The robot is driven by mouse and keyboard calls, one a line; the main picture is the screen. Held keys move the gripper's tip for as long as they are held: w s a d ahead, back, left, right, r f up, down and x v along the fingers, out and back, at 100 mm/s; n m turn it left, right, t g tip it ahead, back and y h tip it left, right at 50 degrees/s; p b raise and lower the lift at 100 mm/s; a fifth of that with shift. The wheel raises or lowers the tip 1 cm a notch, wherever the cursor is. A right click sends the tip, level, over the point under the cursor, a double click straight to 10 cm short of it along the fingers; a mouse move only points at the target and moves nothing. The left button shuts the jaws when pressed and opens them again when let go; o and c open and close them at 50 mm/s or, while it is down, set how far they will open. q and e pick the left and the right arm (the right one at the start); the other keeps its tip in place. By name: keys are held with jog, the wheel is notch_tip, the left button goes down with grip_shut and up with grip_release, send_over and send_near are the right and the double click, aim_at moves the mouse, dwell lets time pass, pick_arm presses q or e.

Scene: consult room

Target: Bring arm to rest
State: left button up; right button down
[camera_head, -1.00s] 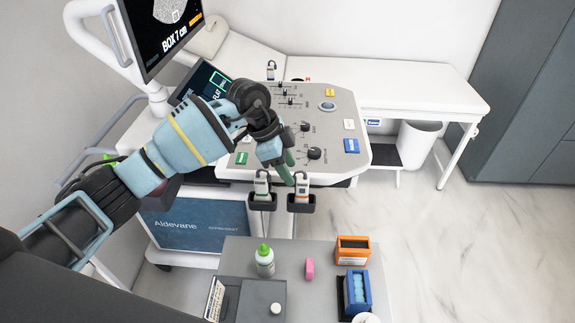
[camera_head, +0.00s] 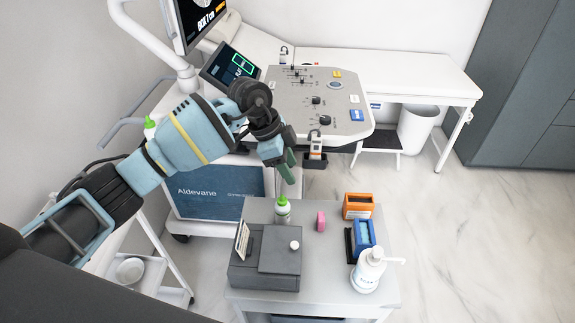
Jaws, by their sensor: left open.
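My left arm comes in from the left, with a light blue forearm and dark joints. My left gripper (camera_head: 288,167) has green fingertips that point down. It is open, with nothing seen between the fingers. It hangs in front of the ultrasound machine's control panel (camera_head: 283,110) and, in the picture, just above the green-capped bottle (camera_head: 282,208). Whether it touches anything there cannot be told, but it looks apart. My right gripper is not in view.
A white couch (camera_head: 400,75) and a bin (camera_head: 417,130) stand behind. Floor at right is clear.

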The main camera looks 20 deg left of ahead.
pick_arm(q)
jog(key=s+d+f+m+t+h, duration=0.2)
jog(key=s+d+m+h, duration=0.1)
jog(key=s+d+h, duration=0.95)
jog(key=s+a+f+n+t+y, duration=0.2)
jog(key=a+f+n+t+y, duration=0.35)
jog(key=f+n, duration=0.2)
jog(key=s+a+f+n+t+y, duration=0.3)
jog(key=a+f+n+t+y, duration=0.2)
jog(key=a+f+n+t, duration=0.25)
jog(key=s+a+f+g+y, duration=0.2)
jog(key=s+f, duration=0.3)
jog(key=s, duration=0.3)
jog(key=s+a+f+n+g+y, duration=0.1)
jog(key=s+a+f+g+y, duration=0.1)
jog(key=s+a+f+g, duration=0.2)
jog(key=s+f, duration=0.2)
jog(key=s, duration=0.2)
jog(key=shift+s+f+n+g, duration=0.2)
jog(key=shift+n+g, duration=0.1)
jog(key=shift+g, duration=0.1)
